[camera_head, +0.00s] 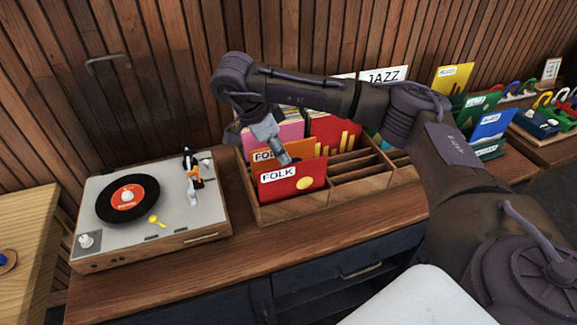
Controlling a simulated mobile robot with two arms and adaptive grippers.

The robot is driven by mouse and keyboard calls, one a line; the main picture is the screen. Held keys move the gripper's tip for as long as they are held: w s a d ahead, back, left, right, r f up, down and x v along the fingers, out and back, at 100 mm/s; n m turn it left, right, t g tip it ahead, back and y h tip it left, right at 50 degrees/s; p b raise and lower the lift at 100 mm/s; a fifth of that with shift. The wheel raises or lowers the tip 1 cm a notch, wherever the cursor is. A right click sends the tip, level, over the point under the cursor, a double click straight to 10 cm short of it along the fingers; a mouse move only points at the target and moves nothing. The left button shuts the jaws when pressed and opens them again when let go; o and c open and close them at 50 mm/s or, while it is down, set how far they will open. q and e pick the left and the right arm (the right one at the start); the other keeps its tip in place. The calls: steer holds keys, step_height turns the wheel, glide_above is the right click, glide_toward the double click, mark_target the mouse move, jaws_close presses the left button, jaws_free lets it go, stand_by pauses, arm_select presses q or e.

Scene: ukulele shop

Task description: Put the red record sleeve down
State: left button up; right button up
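The red record sleeve (285,184) has a white FOLK label and a yellow disc. It stands nearly upright at the front left of the wooden record crate (330,201), in front of an orange FOLK sleeve (268,157). Its lower edge is hidden behind the crate's front wall. My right gripper (284,157) points down at the top edge of the red sleeve and is shut on it; only part of the fingers shows. My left gripper is not in view.
A turntable (205,217) with a black record (107,205) stands left of the crate. Crate slots (350,180) to the right are empty. A JAZZ sign (382,75), green and blue sleeves (492,123) stand further right. My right arm crosses above the crate.

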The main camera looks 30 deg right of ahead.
steer(key=shift+v, duration=1.55)
steer(key=shift+d, duration=0.1)
